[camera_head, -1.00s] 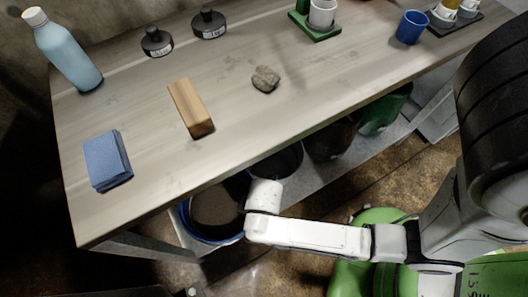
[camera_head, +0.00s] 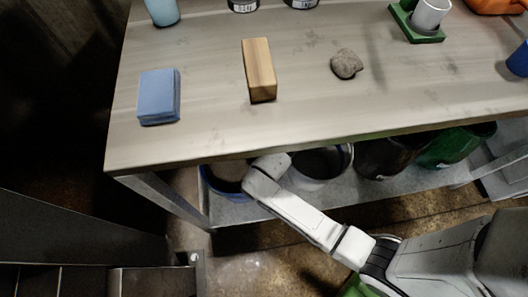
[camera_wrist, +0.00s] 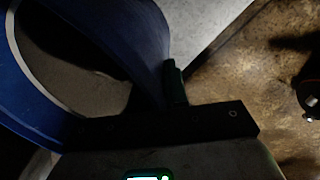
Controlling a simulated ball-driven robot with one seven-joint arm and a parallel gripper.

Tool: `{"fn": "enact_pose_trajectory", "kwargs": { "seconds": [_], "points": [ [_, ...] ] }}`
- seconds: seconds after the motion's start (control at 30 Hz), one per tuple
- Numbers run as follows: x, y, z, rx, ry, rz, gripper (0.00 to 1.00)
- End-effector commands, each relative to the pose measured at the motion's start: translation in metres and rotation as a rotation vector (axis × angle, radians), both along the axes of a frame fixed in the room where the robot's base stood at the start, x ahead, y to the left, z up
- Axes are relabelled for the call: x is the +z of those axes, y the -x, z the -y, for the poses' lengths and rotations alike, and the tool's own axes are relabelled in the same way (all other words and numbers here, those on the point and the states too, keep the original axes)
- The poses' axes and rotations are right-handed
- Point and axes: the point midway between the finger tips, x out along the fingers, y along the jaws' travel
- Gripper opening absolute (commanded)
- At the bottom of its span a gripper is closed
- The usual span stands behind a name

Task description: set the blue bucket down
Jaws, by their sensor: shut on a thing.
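The blue bucket (camera_head: 208,181) is under the left end of the table, at the lower shelf, in the head view. My arm partly covers it, and its inside looks dark brown. In the wrist view the bucket's curved blue wall (camera_wrist: 125,28) fills the upper left. My gripper (camera_wrist: 166,88) is shut on the bucket's wall near the rim; one dark finger shows on the outside. The gripper is hidden behind my arm in the head view. I cannot tell whether the bucket's bottom touches the shelf.
The grey lower shelf (camera_head: 330,202) also holds a white-rimmed bucket (camera_head: 322,164), a dark bucket (camera_head: 390,157) and a green bucket (camera_head: 457,146). The table (camera_head: 215,125) above carries a blue sponge (camera_head: 158,97), a wooden block (camera_head: 259,70) and a stone (camera_head: 346,64). A table leg (camera_head: 165,202) stands left of the bucket.

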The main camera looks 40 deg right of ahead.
Motion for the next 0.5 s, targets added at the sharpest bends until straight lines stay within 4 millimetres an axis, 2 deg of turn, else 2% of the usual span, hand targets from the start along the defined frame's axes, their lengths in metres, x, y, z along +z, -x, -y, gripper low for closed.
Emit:
{"fn": "enact_pose_trajectory", "kwargs": {
  "seconds": [0.03, 0.13, 0.3, 0.5],
  "points": [
    [0.002, -0.008, 0.000, 0.000, 0.000, 0.017, 0.00],
    [-0.008, -0.015, 0.002, -0.001, 0.000, 0.017, 0.00],
    [-0.027, -0.013, 0.002, 0.000, 0.001, 0.015, 0.00],
    [-0.034, -0.014, 0.002, 0.000, 0.000, 0.017, 0.00]
  ]
}}
